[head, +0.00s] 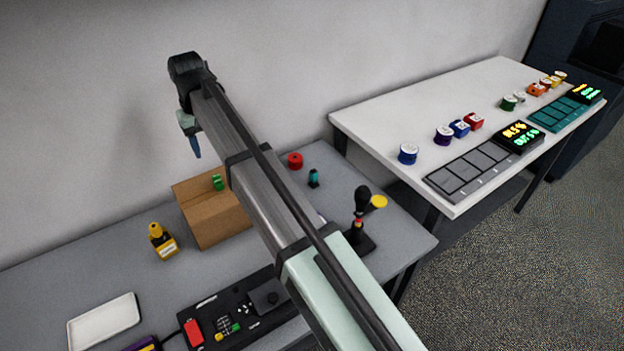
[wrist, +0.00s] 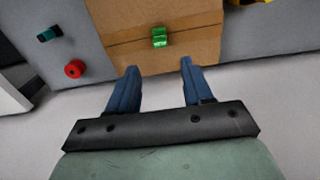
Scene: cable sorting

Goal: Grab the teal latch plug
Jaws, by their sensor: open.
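The teal latch plug (head: 314,178) stands on the grey table, to the right of the cardboard box and the red spool. It also shows at the upper left of the wrist view (wrist: 48,34), partly dark. My gripper (wrist: 160,66) is open, with its two blue fingers apart and nothing between them. In the head view my gripper (head: 195,147) hangs high near the wall, well away from the plug and to its left.
A cardboard box (head: 212,222) carries a green object (head: 218,182). A red spool (head: 295,160) stands beside the plug. A black lever stand (head: 361,225) is right of it. A white table (head: 400,105) stands right.

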